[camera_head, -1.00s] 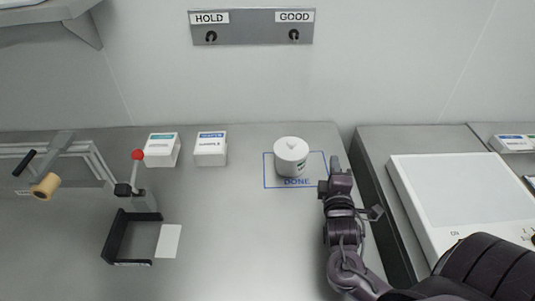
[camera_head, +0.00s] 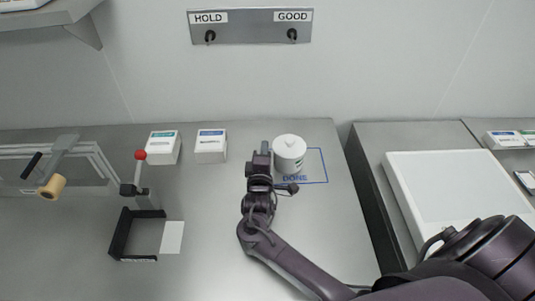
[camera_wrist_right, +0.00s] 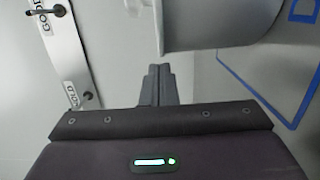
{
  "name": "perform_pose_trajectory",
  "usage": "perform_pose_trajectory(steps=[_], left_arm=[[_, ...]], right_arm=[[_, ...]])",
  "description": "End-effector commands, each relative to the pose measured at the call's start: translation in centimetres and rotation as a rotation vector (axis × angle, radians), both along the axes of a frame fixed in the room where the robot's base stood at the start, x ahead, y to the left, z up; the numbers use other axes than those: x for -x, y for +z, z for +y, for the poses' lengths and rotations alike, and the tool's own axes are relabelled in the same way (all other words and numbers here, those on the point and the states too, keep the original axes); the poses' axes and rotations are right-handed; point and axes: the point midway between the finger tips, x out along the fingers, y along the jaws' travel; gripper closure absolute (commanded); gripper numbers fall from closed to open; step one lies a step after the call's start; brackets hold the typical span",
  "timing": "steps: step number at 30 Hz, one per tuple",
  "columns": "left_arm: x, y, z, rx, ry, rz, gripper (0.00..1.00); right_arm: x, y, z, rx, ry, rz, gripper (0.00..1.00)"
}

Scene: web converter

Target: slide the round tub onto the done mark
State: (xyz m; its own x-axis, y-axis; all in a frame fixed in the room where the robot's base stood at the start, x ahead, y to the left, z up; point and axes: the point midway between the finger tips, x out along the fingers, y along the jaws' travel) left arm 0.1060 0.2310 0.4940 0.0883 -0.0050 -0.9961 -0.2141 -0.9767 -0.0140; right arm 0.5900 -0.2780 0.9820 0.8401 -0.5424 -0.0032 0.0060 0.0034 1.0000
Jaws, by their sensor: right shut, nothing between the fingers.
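The round tub (camera_head: 289,155) is white with a lid and stands upright over the left and middle part of the done mark. The done mark (camera_head: 326,170) is a blue rectangle outline with DONE along its front edge; its left side is hidden by my arm and the tub. My right gripper (camera_head: 262,152) is shut and empty, close beside the tub's left side. In the right wrist view the fingers (camera_wrist_right: 158,82) lie close to the tub (camera_wrist_right: 215,22); I cannot tell if they touch. The blue line (camera_wrist_right: 262,95) shows there too. My left gripper is out of view.
Two small white boxes (camera_head: 163,147) (camera_head: 211,146) stand left of my gripper. A red-knobbed lever (camera_head: 140,156) and a black bracket (camera_head: 118,235) with a white card (camera_head: 172,237) are further left. A gap separates this table from the right-hand bench with its white panel (camera_head: 455,190).

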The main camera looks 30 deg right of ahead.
Motion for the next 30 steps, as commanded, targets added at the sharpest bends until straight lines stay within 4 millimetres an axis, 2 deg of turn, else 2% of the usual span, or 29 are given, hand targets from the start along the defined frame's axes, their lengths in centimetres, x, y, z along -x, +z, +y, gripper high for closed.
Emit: perform_pose_trajectory(steps=[5, 8, 22, 27, 30], left_arm=[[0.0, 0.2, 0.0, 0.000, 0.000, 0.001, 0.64], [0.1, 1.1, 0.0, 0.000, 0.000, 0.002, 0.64], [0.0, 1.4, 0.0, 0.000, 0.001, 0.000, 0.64], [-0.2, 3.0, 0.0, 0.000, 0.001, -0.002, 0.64], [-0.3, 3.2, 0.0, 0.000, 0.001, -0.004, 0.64]], right_arm=[[0.0, -2.5, 0.1, -0.001, 0.002, -0.002, 1.00], [0.5, -2.1, -0.4, 0.000, 0.002, -0.005, 1.00], [1.0, -2.2, -0.8, -0.001, 0.001, -0.003, 1.00], [2.3, -1.9, -1.8, 0.000, -0.001, -0.002, 1.00], [2.7, -2.1, -2.2, 0.000, 0.000, -0.005, 1.00]])
